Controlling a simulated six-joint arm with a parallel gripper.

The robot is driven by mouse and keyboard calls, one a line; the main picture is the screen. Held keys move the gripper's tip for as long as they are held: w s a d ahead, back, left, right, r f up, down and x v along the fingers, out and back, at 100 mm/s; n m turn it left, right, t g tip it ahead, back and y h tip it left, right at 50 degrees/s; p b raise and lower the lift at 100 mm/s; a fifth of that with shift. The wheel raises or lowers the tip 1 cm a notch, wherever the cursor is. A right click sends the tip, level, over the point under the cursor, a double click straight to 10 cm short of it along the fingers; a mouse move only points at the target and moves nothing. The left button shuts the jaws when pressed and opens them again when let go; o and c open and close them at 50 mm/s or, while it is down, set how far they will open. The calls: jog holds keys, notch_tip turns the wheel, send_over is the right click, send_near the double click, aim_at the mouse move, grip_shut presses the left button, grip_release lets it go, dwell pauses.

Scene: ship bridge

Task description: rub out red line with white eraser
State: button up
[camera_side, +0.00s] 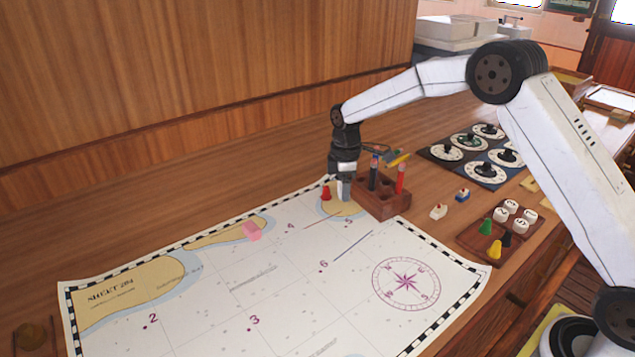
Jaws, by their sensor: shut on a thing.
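My gripper (344,188) points down at the far edge of the chart (200,300), just left of the wooden pen rack (383,204). It is shut on a small pale block, which looks like the white eraser but is mostly hidden by the fingers. A thin reddish line (322,218) runs on the chart just in front and to the left of the gripper. A darker blue-grey line (353,247) lies nearer the camera. Whether the held block touches the paper I cannot tell.
A pink block (252,230) lies on the chart at left. A red pawn (326,193) stands close left of my gripper. The rack holds upright pens. Small white (438,212) and blue (462,195) blocks, a piece tray (480,240) and dials (470,152) are at right.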

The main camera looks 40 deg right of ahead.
aim_at(335, 216)
jog(key=shift+a+f, duration=0.15)
jog(key=shift+f, duration=2.05)
jog(key=a, duration=1)
jog(key=shift+w+a+r, duration=0.15)
jog(key=shift+w+a, duration=0.1)
jog(key=shift+a, duration=0.1)
jog(key=shift+s+d, duration=0.15)
jog(key=shift+d, duration=2.6)
jog(key=shift+s+d, duration=0.15)
jog(key=shift+d, duration=2.6)
jog(key=shift+f, duration=0.5)
jog(key=shift+a, duration=0.15)
jog(key=shift+a, duration=1.05)
jog(key=shift+a, duration=0.1)
